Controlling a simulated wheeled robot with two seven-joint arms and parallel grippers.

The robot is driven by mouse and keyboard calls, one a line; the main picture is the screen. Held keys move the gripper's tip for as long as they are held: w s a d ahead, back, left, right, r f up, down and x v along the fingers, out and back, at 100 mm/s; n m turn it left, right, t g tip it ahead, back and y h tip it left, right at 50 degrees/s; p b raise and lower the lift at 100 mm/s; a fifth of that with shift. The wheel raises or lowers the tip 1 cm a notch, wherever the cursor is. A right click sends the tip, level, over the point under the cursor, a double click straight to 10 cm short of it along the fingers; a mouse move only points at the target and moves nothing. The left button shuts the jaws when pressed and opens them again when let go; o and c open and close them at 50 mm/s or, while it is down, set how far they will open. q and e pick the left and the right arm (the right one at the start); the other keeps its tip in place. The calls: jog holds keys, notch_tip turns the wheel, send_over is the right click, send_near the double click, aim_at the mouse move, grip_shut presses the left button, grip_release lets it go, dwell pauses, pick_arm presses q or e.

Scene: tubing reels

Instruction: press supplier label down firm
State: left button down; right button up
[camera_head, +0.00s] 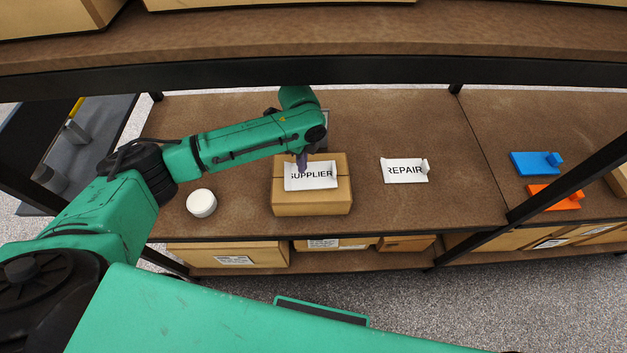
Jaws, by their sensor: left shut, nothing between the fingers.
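My right gripper is not in view.
A white round roll (201,203) stands left of the box. Blue (536,163) and orange (554,197) parts lie far right. An upper shelf beam (300,75) crosses above, and a slanted black post (560,186) stands right. Boxes (228,254) sit on the lower shelf.

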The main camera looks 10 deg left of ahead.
aim_at(303, 176)
pick_arm(q)
jog(key=shift+f, duration=0.65)
jog(key=shift+s+r, duration=0.15)
jog(key=shift+f, duration=0.25)
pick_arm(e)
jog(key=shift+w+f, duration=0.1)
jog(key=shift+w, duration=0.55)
pick_arm(q)
jog(key=shift+f+b, duration=0.4)
jog(key=shift+f, duration=0.3)
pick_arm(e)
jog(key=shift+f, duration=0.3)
pick_arm(q)
jog(key=shift+s+f+p, duration=0.1)
jog(key=shift+p, duration=0.25)
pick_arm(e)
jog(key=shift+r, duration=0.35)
pick_arm(q)
notch_tip(303, 176, up, 8)
jog(key=p, duration=0.8)
jog(key=shift+p, duration=0.4)
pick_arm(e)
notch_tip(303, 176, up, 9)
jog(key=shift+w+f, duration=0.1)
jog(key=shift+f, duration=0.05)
